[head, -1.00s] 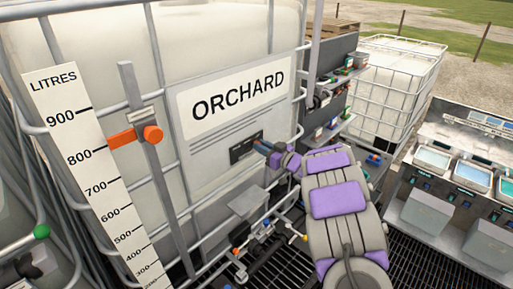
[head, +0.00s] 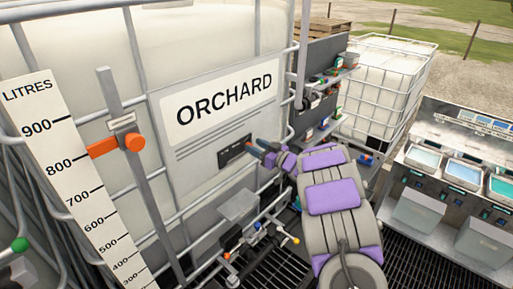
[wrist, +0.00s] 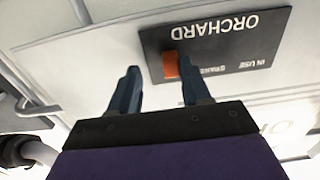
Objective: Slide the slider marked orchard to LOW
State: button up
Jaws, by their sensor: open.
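The dark plate (wrist: 225,45) marked ORCHARD shows upside down in the wrist view, with an orange slider knob (wrist: 170,65) near its left end. Small words beside the knob include IN USE; another is too blurred to read surely, and I see no LOW. My gripper (wrist: 158,66) is open and empty. In the picture the knob lies between its fingertips, closer to the right finger; I cannot tell the depth gap. In the head view the plate (head: 234,149) sits on the tank below the large ORCHARD sign, and my gripper (head: 252,145) is at its right end.
The white caged tank (head: 200,60) fills the left, with bars around the plate. A litres scale (head: 80,170) and an orange pointer (head: 131,142) on a grey post stand left. A small grey box (head: 238,204) and pipework are below. A bench with trays (head: 463,173) stands right.

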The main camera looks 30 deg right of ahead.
jog(key=b+v, duration=0.2)
jog(key=v, duration=1.5)
jog(key=shift+a+b, duration=0.35)
jog(key=shift+b, duration=0.05)
jog(key=shift+s+d, duration=0.1)
